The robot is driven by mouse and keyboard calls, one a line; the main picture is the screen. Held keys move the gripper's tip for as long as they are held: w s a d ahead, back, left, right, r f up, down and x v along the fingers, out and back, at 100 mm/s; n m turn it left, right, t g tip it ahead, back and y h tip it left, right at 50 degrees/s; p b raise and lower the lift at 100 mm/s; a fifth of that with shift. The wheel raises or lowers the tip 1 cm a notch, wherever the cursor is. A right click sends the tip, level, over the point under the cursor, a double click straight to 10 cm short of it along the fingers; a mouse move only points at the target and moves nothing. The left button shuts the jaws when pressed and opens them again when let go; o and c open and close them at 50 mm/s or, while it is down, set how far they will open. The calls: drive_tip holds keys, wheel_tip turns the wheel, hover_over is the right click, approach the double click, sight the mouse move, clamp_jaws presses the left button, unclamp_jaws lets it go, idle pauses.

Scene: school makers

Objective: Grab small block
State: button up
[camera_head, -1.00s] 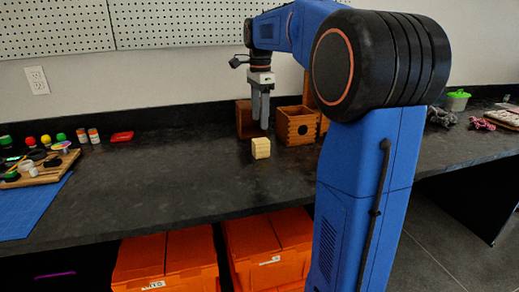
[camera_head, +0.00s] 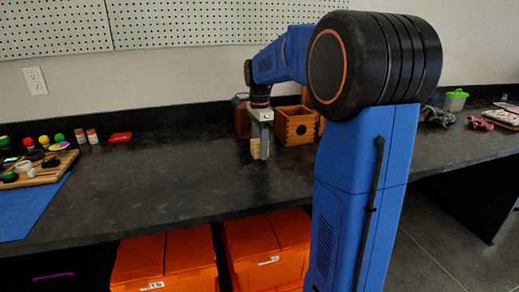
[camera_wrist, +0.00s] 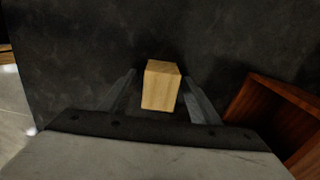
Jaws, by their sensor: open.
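The small block (camera_wrist: 160,86) is pale yellow wood and stands on the dark countertop. In the wrist view it sits between the two fingers of my gripper (camera_wrist: 160,92), with a gap on each side. In the head view my gripper (camera_head: 261,150) points down at the block (camera_head: 255,149), its fingers low around it and partly hiding it. My gripper is open.
Wooden boxes, one with a round hole (camera_head: 294,127), stand close behind and right of the block; a reddish-brown box (camera_wrist: 280,118) shows at right in the wrist view. A board with small items (camera_head: 45,170) and a blue mat (camera_head: 30,212) lie far left. The counter (camera_head: 170,180) between is clear.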

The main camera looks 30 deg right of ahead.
drive_tip(key=shift+f, duration=0.1)
drive_tip(key=shift+c, duration=0.3)
drive_tip(key=c, duration=1.1)
